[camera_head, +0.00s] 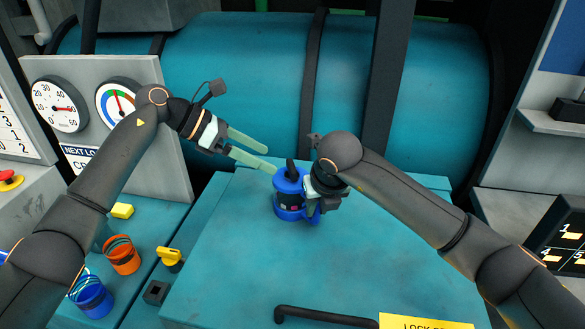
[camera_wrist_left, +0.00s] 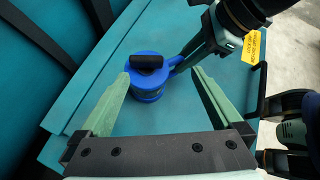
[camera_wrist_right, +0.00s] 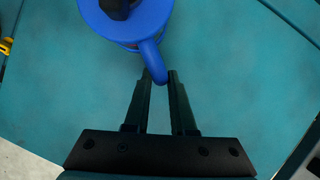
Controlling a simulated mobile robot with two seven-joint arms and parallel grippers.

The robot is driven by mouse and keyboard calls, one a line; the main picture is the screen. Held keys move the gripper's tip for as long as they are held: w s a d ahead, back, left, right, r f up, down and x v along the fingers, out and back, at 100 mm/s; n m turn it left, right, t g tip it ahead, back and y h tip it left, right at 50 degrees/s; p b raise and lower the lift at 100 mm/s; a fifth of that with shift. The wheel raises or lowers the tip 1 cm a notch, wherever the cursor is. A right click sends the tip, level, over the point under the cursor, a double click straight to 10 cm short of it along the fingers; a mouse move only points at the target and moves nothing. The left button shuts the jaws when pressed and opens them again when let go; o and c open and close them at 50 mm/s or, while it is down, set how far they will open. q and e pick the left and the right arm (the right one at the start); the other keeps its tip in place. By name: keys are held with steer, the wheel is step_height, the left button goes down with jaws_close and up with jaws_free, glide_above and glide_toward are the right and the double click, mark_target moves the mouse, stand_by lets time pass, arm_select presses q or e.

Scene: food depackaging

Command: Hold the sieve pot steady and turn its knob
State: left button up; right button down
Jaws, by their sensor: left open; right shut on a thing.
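The blue sieve pot (camera_head: 290,207) stands upright on the teal surface (camera_head: 240,262) in the middle of the head view. Its black knob (camera_head: 291,168) sits on top of the blue lid; the knob also shows in the left wrist view (camera_wrist_left: 147,62). My right gripper (camera_head: 313,207) is shut on the pot's blue side handle (camera_wrist_right: 155,62). My left gripper (camera_head: 272,161) is open, its green fingers apart, just left of and above the knob. In the left wrist view the pot (camera_wrist_left: 146,88) lies between and beyond the fingertips, apart from them.
A black bar handle (camera_head: 325,316) is at the front edge. The teal surface around the pot is clear.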

mark_target(288, 166)
arm_select(q)
steer(key=a+m+t+h, duration=0.1)
steer(key=a+h, duration=0.1)
steer(key=a, duration=0.2)
steer(key=shift+h, duration=0.3)
steer(key=x, duration=0.8)
steer(key=w+x, duration=0.1)
steer(key=x, duration=0.3)
steer(key=shift+a+f, duration=0.2)
steer(key=shift+f, duration=0.2)
steer(key=c, duration=1.3)
